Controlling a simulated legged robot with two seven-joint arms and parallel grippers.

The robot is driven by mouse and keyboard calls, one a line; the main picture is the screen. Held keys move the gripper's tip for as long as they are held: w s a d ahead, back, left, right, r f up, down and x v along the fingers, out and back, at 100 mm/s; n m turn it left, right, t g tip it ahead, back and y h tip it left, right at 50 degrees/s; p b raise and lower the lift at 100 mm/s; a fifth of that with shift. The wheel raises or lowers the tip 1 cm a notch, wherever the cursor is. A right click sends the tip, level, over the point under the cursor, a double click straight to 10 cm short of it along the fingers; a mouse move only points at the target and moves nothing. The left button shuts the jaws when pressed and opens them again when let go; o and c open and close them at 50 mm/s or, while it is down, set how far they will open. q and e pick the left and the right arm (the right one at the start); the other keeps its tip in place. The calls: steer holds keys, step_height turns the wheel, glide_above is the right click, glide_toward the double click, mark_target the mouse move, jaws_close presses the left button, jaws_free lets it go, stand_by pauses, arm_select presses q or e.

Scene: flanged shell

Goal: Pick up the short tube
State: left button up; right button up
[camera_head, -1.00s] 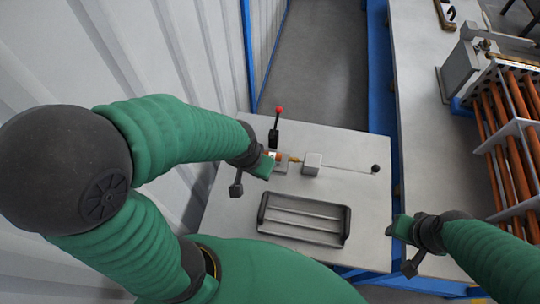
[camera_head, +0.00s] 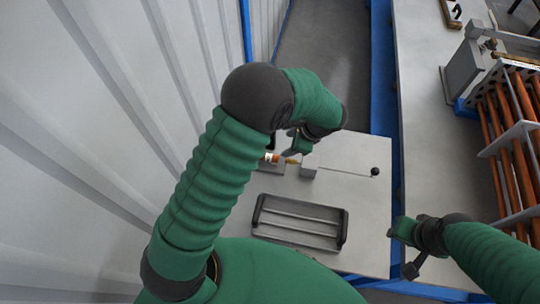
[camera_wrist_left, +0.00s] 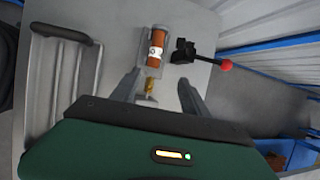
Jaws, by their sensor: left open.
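The short tube (camera_wrist_left: 155,45), copper-orange with a white label band, lies in a grey holder on the table in the left wrist view. In the head view a small part of the tube (camera_head: 271,157) shows below my left arm. A brass tip (camera_wrist_left: 148,84) lies in line with its near end. My left gripper (camera_wrist_left: 158,90) is open, its fingers apart and not touching the tube. In the head view this gripper (camera_head: 294,143) is just above the brass tip, partly hidden by its arm. My right gripper (camera_head: 391,228) is at the table's right edge; its jaw opening is unclear.
A grey tray (camera_head: 345,228) sits at the front of the table. A black clamp lever with a red knob (camera_wrist_left: 226,65) stands beside the holder. A rod with a black knob (camera_head: 374,171) extends right. A rack of long copper tubes (camera_head: 510,140) stands at far right.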

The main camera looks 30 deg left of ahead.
arm_select(q)
glide_toward(266, 155)
steer(key=f, duration=0.1)
steer(key=w+a+f, duration=0.1)
steer(key=f, duration=0.3)
steer(key=shift+w+a+p, duration=0.3)
steer(key=shift+p, duration=0.05)
steer(key=a+f, duration=0.1)
steer(key=s+a+f+p, duration=0.1)
steer(key=shift+s+f, duration=0.1)
steer(key=shift+f, duration=0.6)
steer(key=shift+w+a+f, duration=0.2)
steer(key=shift+f, duration=0.05)
steer(key=shift+a, duration=0.1)
steer(key=shift+c, duration=1.4)
jaws_close()
arm_select(e)
steer(key=shift+s+a+r, duration=0.15)
steer(key=shift+s+r, duration=0.05)
steer(key=shift+r, duration=0.4)
steer(key=shift+s+a+r, duration=0.15)
steer(key=shift+s+r, duration=0.05)
steer(key=shift+r, duration=0.35)
